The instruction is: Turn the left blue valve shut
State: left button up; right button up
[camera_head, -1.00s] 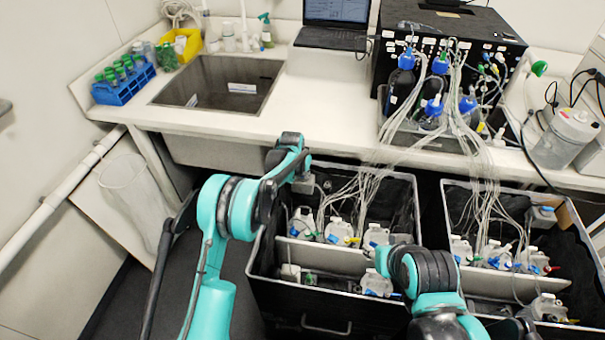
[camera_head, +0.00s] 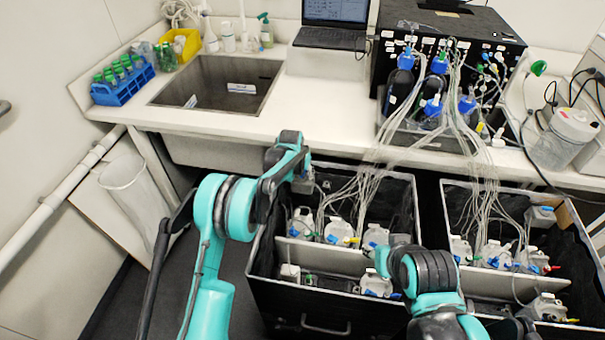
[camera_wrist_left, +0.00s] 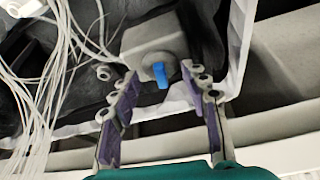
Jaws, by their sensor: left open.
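The left blue valve (camera_wrist_left: 160,76) shows in the left wrist view as a small blue lever on a round grey boss. The boss is on the front of a grey box (camera_wrist_left: 146,42) at the wall of the left black bin. My left gripper (camera_wrist_left: 166,88) is open. Its two fingers are on either side of the lever in the picture, with visible gaps; I cannot tell the depth between them. In the head view, my left arm reaches to the back left corner of the left bin (camera_head: 275,292), and largely hides the valve.
Thin tubes (camera_head: 372,178) hang into the left bin, close beside the box. Several clear bottles (camera_head: 340,230) stand inside. The right bin (camera_head: 445,212) holds similar bottles and tubes. A counter with a sink (camera_head: 215,85) runs behind.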

pick_arm(q)
jog(key=v, duration=1.1)
